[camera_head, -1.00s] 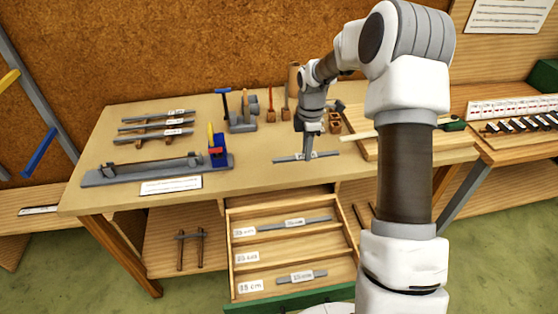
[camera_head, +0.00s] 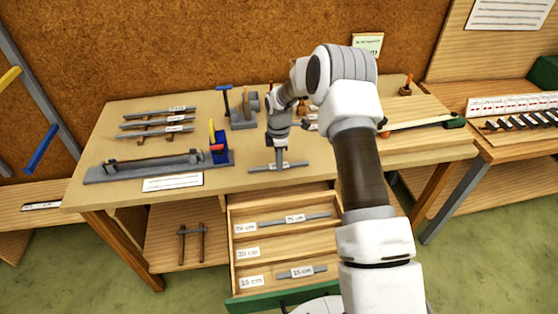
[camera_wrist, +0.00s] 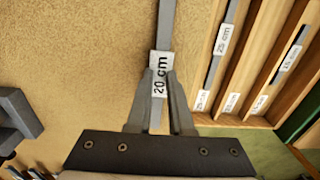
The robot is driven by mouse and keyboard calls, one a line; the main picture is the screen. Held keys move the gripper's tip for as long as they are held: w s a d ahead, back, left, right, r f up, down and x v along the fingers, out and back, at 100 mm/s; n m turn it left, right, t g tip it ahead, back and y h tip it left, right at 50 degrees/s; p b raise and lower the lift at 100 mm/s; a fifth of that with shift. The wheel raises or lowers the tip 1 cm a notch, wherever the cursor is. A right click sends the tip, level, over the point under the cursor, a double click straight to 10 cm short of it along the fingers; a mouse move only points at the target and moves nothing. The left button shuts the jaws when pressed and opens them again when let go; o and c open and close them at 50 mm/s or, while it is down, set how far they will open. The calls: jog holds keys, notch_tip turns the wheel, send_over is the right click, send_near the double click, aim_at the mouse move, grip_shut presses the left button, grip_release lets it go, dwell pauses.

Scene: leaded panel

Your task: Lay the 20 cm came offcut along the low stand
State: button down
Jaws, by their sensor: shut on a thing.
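My gripper (camera_head: 280,159) is shut on the 20 cm came offcut (camera_head: 262,169), a thin grey strip held crosswise over the front of the bench. In the wrist view the offcut (camera_wrist: 166,22) runs up between the fingers, and its "20 cm" label (camera_wrist: 160,74) shows at the fingertips. I cannot tell how far it is above the bench top. I cannot tell whether this is the low stand.
The open drawer (camera_head: 332,252) holds labelled strips in its front and back compartments; the middle one is bare. A long grey fixture (camera_head: 105,176) with a blue end block lies on the bench left of my gripper. Several strips (camera_head: 155,125) rest on supports behind it.

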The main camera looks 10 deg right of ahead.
jog(key=shift+f, duration=0.1)
jog(key=c, duration=0.8)
grip_release()
